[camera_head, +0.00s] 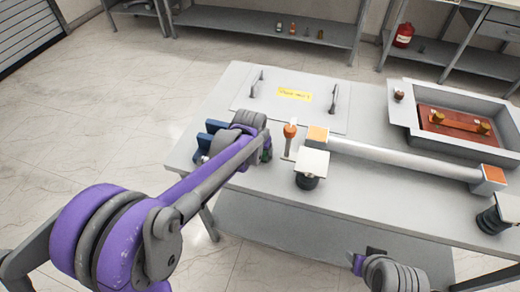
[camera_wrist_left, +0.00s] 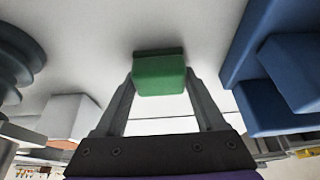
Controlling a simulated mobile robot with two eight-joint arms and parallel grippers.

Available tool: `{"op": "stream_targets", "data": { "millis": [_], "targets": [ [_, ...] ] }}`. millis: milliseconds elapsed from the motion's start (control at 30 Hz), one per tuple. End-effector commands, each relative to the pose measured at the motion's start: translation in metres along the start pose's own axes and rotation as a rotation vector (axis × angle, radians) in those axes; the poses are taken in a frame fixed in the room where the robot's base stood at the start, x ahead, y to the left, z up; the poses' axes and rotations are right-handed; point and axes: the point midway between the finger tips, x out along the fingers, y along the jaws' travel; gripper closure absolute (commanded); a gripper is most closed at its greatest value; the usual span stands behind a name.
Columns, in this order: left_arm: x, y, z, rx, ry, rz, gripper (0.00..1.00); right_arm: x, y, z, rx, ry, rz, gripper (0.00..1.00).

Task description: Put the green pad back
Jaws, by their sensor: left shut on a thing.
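The green pad (camera_wrist_left: 160,75) is a small green block between the two fingers of my left gripper (camera_wrist_left: 158,82) in the left wrist view. The fingers are shut on it, and a pale grey surface lies behind it. In the head view my left gripper (camera_head: 265,154) is at the left part of the table, mostly hidden by its own arm; only a bit of dark green shows there. My right gripper (camera_head: 366,256) is at the bottom of the head view, in front of the table, and its fingers are too small to read.
Blue blocks (camera_head: 212,130) stand left of my left gripper; they also show in the wrist view (camera_wrist_left: 285,75). An orange-topped post (camera_head: 290,132) and a white-topped dark stand (camera_head: 312,162) are to its right. A long grey bar (camera_head: 405,160) and a tray (camera_head: 455,95) are further right.

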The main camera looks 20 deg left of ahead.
Motion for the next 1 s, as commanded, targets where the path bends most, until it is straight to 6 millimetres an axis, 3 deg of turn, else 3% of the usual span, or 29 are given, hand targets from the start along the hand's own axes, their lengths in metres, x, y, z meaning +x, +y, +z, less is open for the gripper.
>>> {"op": "stream_targets", "data": {
  "millis": [67, 100, 233, 567, 667, 1000],
  "targets": [
    [0.004, 0.000, 0.002, 0.000, 0.000, 0.000, 0.80, 0.003, 0.000, 0.002, 0.000, -0.002, 0.000, 0.50],
    [0.003, 0.000, 0.001, 0.000, 0.000, 0.000, 0.23, 0.002, 0.000, 0.002, 0.000, -0.001, 0.000, 0.50],
    [0.002, 0.000, 0.001, 0.000, 0.000, 0.000, 0.00, 0.002, 0.000, 0.002, 0.000, -0.001, 0.000, 0.50],
    [-0.004, 0.000, -0.001, 0.000, 0.001, 0.000, 0.00, -0.001, 0.000, -0.001, 0.000, 0.001, 0.000, 0.50],
    [-0.018, 0.000, -0.001, 0.000, 0.000, 0.000, 0.00, -0.002, 0.000, -0.002, 0.000, 0.001, 0.000, 0.50],
    [-0.090, 0.000, 0.000, 0.000, 0.000, 0.000, 0.00, -0.007, 0.000, -0.006, 0.000, 0.005, 0.000, 0.50]
  ]
}}
